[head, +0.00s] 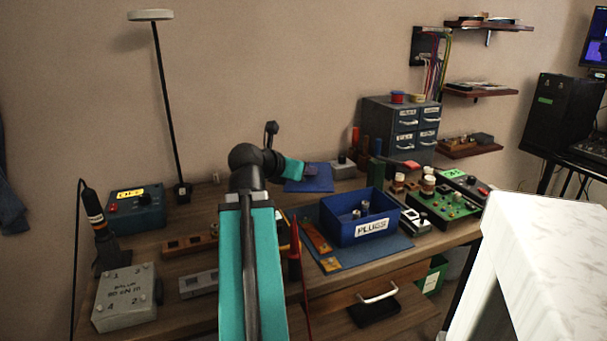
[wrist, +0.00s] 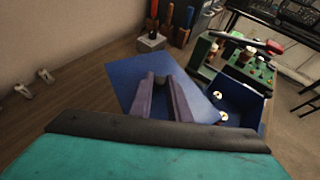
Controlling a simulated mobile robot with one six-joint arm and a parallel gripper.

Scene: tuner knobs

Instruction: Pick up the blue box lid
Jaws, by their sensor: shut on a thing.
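The blue box lid (head: 316,186) is a flat blue panel at the back middle of the workbench in the head view. In the wrist view the lid (wrist: 127,72) spreads out beneath and beyond the fingers. My gripper (head: 311,171) is over the lid. In the wrist view my gripper (wrist: 161,82) has its two purple fingers closed around a small dark knob on the lid. I cannot tell whether the lid touches the bench. The open blue box (head: 372,231), labelled PLUGS, stands to the front right with metal plugs inside.
A grey drawer cabinet (head: 403,121) and a small grey box with a knob (head: 343,168) stand behind. Green circuit boards (head: 441,208) lie right of the blue box. A lamp (head: 151,16) rises at the left. A red probe (head: 294,253) stands near my arm.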

